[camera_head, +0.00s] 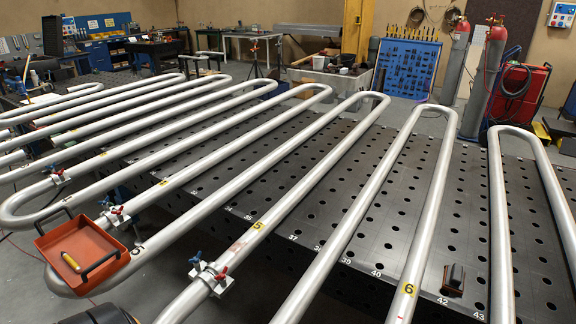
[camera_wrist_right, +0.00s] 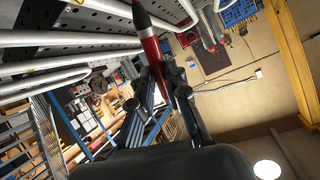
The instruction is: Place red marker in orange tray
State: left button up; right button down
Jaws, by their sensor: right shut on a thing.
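The orange tray (camera_head: 95,238) rests at the lower left of the head view, at the near end of the pipe coils. It has dark handles, and a yellow marker (camera_head: 70,262) lies in it. In the right wrist view my right gripper (camera_wrist_right: 165,78) is shut on the red marker (camera_wrist_right: 150,46). The marker has a dark tip and sticks out beyond the fingers toward the top of the picture. I cannot make out my right gripper or the red marker in the head view. My left gripper does not show in either view.
Long silver serpentine pipes (camera_head: 272,203) run over a perforated dark table (camera_head: 330,225). Clamps with red and blue handles (camera_head: 208,272) grip the pipes near the front. A small black object (camera_head: 453,280) is at the right front.

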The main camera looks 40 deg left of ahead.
aim_at(92, 253)
jog(key=k+j+u, duration=0.2)
jog(key=u, duration=0.25)
jog(key=k+j+u, duration=0.1)
jog(key=j+u, duration=0.95)
jog(key=j, duration=1.25)
jog(key=k, duration=0.05)
